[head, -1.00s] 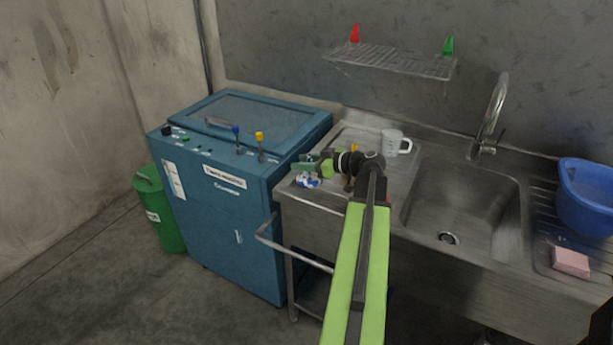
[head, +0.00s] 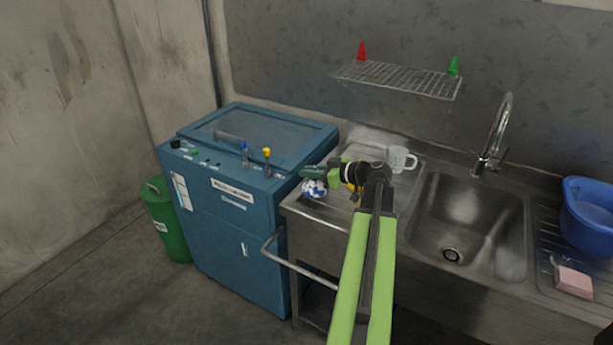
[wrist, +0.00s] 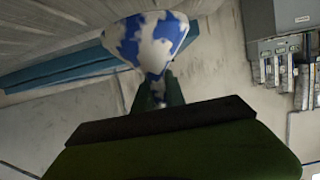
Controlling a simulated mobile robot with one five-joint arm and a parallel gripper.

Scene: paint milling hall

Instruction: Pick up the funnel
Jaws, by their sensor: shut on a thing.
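The funnel is white with blue patches. In the head view the funnel (head: 314,188) shows at the left end of the steel sink counter, just below my gripper (head: 311,172). In the wrist view the funnel (wrist: 150,40) has its wide cone toward the top and its narrow stem between my gripper's fingers (wrist: 158,95). My gripper is shut on the stem. The head view does not clearly show whether the funnel touches the counter.
A blue cabinet (head: 235,215) with levers stands left of the counter. A mug (head: 400,160) stands behind my arm. The sink basin (head: 466,225), blue tub (head: 588,215) and pink block (head: 573,281) are to the right. A wire rack (head: 400,80) hangs above.

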